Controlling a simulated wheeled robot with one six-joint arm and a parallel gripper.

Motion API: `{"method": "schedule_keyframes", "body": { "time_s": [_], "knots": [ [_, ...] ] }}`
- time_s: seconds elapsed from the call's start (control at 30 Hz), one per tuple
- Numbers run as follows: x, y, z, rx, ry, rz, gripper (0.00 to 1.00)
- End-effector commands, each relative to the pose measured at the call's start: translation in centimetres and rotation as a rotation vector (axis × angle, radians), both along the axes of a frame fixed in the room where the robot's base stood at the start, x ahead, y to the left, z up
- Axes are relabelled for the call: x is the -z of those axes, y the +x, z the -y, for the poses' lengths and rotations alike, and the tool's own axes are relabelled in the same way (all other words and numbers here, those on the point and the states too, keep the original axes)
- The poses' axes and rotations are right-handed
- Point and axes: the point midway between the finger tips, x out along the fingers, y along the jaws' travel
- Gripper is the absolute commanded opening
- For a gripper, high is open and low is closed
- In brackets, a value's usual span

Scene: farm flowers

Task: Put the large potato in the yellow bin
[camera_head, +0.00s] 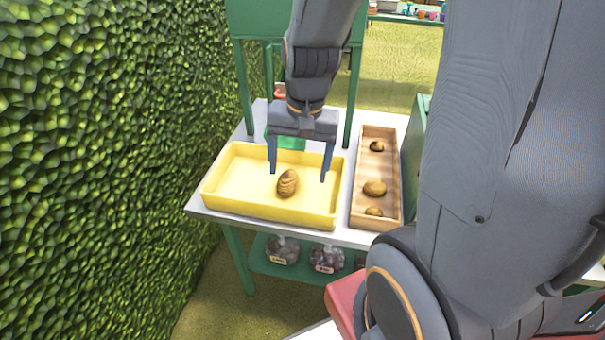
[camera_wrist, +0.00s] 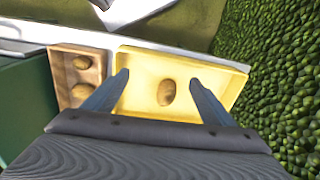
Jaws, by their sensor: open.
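A large brown potato (camera_head: 287,184) is in the yellow bin (camera_head: 228,172), near the bin's middle. It also shows in the wrist view (camera_wrist: 166,92), between my fingers in the picture, inside the yellow bin (camera_wrist: 206,74). My gripper (camera_head: 298,174) is open over the bin, pointing down, with its two fingers spread wide on either side of the potato and holding nothing. The fingers show in the wrist view (camera_wrist: 161,84) too. I cannot tell how high the fingertips are above the bin floor.
A wooden tray (camera_head: 359,196) with several potatoes (camera_head: 375,188) stands right of the bin on the white table (camera_head: 208,204). Bags (camera_head: 282,250) sit on the green shelf below. A leafy hedge (camera_head: 100,170) rises at the left. A green object stands behind the bin.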

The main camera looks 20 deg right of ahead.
Motion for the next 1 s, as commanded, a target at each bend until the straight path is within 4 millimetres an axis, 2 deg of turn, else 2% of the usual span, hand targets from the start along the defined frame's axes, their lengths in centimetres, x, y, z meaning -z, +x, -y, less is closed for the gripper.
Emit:
{"method": "schedule_keyframes", "body": {
  "time_s": [0.03, 0.1, 0.2, 0.3, 1.0],
  "knots": [
    [-0.3, -1.2, -0.5, -0.142, -0.027, 0.011, 0.77],
    [-0.5, -2.3, -0.7, -0.312, -0.058, 0.023, 0.77],
    [-0.6, -3.4, -0.9, -0.476, -0.090, 0.033, 0.77],
    [-0.7, -3.8, -0.7, -0.553, -0.103, 0.036, 0.77],
    [-0.7, -3.9, -0.7, -0.565, -0.105, 0.036, 0.77]
  ]
}}
